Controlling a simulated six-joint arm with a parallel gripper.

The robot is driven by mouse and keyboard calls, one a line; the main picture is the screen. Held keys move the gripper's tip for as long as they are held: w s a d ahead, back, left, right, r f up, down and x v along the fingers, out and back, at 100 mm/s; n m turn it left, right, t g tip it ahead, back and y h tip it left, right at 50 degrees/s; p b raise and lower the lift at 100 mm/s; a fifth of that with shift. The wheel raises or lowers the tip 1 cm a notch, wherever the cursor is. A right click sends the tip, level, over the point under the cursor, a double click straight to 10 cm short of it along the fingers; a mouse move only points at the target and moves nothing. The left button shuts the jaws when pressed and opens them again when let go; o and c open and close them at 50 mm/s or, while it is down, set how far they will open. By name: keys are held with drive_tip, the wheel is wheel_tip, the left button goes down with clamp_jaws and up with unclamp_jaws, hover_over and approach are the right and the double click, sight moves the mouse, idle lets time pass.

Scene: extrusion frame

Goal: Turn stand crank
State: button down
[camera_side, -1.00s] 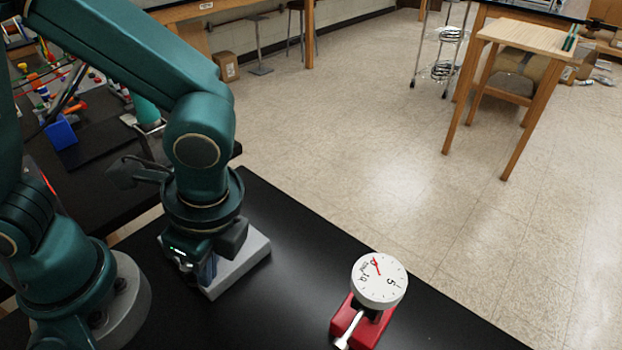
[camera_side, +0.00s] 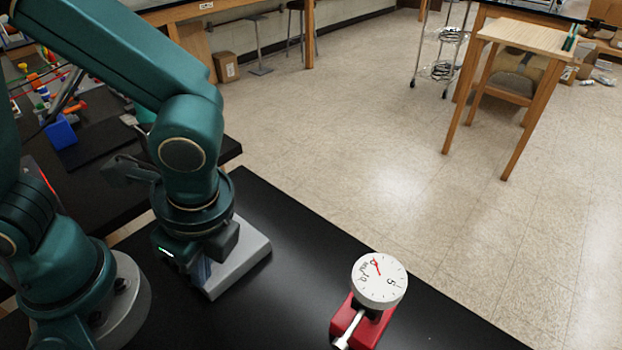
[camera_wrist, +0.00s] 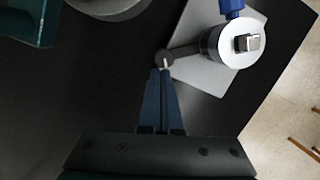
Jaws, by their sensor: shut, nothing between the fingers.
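The stand crank shows in the wrist view as a round light hub (camera_wrist: 238,43) with a square metal end on top. A short dark arm runs left from it to a round dark knob (camera_wrist: 166,58). The hub stands over a grey base plate (camera_wrist: 205,78), which also shows in the side view (camera_side: 243,262). My gripper (camera_wrist: 160,72) is shut and empty, its dark blue fingertips right beside the knob. I cannot tell whether they touch it. In the side view my wrist hides most of the crank.
A red stand with a white dial (camera_side: 379,280) and a silver lever (camera_side: 348,330) sits on the black table (camera_side: 290,235) to the right. A blue part (camera_wrist: 232,8) shows near the hub. A blue bin (camera_side: 60,132) and coloured parts lie at the far left. The table between is clear.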

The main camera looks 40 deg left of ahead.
drive_tip(key=shift+s+a+m, duration=0.25)
drive_tip(key=shift+s+m, duration=0.05)
drive_tip(key=shift+m, duration=0.2)
drive_tip(key=shift+s+a+m+t, duration=0.2)
drive_tip(key=shift+s+a+m, duration=0.25)
drive_tip(key=shift+m, duration=0.3)
drive_tip(key=shift+s+a+m+t, duration=0.2)
drive_tip(key=shift+s+a+m, duration=0.25)
drive_tip(key=shift+m, duration=0.3)
drive_tip(key=shift+s+a, duration=0.2)
drive_tip(key=shift+a, duration=0.3)
drive_tip(key=shift+s+a, duration=0.15)
drive_tip(key=shift+a, duration=0.35)
drive_tip(key=shift+s+a, duration=0.1)
drive_tip(key=shift+a, duration=0.1)
drive_tip(key=shift+d, duration=0.1)
